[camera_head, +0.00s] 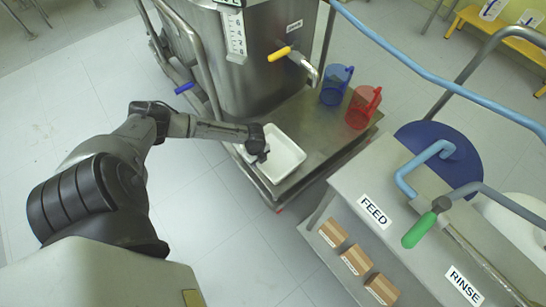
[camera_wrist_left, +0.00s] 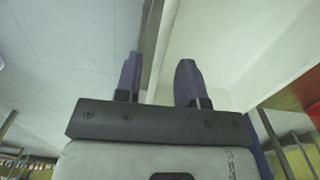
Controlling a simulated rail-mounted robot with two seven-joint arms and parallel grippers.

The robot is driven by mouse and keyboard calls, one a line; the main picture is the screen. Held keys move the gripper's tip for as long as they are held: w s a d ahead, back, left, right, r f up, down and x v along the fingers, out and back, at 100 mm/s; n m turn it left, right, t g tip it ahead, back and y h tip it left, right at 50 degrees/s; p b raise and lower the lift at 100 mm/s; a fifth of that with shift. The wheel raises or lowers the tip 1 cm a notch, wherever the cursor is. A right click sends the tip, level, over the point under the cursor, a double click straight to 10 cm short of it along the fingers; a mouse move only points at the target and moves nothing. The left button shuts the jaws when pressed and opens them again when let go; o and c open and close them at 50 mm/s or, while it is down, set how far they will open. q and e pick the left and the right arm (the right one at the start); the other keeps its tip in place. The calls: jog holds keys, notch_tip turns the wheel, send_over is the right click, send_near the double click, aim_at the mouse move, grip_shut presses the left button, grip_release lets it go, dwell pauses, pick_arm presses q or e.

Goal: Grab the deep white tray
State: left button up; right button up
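The deep white tray (camera_head: 285,156) sits near the front corner of the steel cart, below the large vessel. My left gripper (camera_head: 259,152) is at the tray's left side in the head view, and its fingertips are hard to make out there. In the left wrist view my left gripper (camera_wrist_left: 158,80) has its two dark fingers apart. The tray's rim and pale inside wall (camera_wrist_left: 225,40) show beyond them, with the rim running between the fingers. A gap shows between the fingers and the rim. My right gripper is not in view.
A blue jug (camera_head: 335,86) and a red jug (camera_head: 362,106) stand on the cart (camera_head: 310,125) behind the tray. The steel vessel (camera_head: 255,60) rises close behind. A bench (camera_head: 400,215) with FEED and RINSE labels and small boxes (camera_head: 356,260) is at right.

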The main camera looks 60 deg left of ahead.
aim_at(258, 167)
pick_arm(q)
jog(key=shift+f, duration=0.15)
notch_tip(258, 167, down, 5)
jog(key=b, duration=0.4)
jog(key=shift+w+b, duration=0.15)
jog(key=shift+b, duration=0.15)
grip_shut()
jog(key=shift+a, duration=0.1)
